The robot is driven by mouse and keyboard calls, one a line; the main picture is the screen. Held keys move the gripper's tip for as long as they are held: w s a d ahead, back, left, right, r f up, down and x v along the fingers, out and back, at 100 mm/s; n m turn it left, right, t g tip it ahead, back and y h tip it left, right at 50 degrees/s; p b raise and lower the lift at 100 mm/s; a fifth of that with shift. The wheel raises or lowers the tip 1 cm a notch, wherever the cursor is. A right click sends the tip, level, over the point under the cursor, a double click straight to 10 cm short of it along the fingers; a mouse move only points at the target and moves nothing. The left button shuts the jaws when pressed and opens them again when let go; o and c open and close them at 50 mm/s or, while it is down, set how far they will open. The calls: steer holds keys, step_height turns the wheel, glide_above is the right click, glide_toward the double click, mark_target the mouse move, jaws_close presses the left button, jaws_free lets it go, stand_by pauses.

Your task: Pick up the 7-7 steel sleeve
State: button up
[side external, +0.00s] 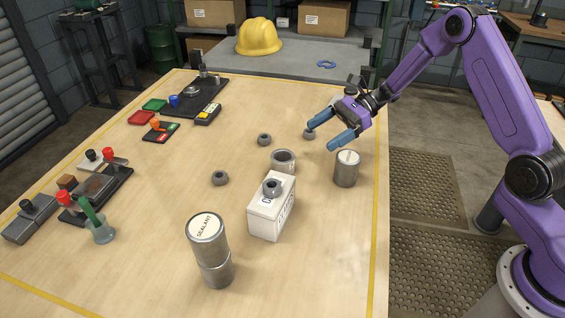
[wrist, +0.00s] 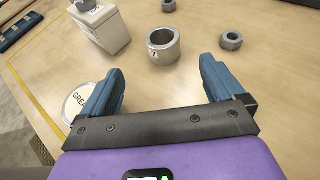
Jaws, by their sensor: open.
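A short, wide grey steel sleeve (side external: 283,160) stands upright on the wooden table near its middle, its open bore facing up. In the wrist view the sleeve (wrist: 163,45) lies ahead of the fingertips, roughly centred between them. It has dark marking on its side that is too small to read. My gripper (side external: 322,134) is open and empty, above the table to the right of the sleeve and apart from it. In the wrist view my gripper (wrist: 160,70) shows both blue fingers spread wide with bare table between them.
A grease can (side external: 346,168) stands close to my gripper, beside one finger in the wrist view (wrist: 84,98). A white box (side external: 272,215) with a nut on top stands near the sleeve. Small nuts (side external: 264,139) lie around it. A sealant can (side external: 207,242) sits on another can in front.

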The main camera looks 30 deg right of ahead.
glide_toward(276, 161)
steer(key=a+f, duration=0.1)
steer(key=w+a+f, duration=0.1)
steer(key=a+f, duration=0.1)
steer(key=shift+a, duration=0.35)
steer(key=shift+w+x, duration=0.15)
steer(key=shift+x, duration=1.25)
steer(key=shift+w+x, duration=0.1)
steer(key=shift+x, duration=1.25)
steer(key=shift+d, duration=0.15)
steer(key=c, duration=1.5)
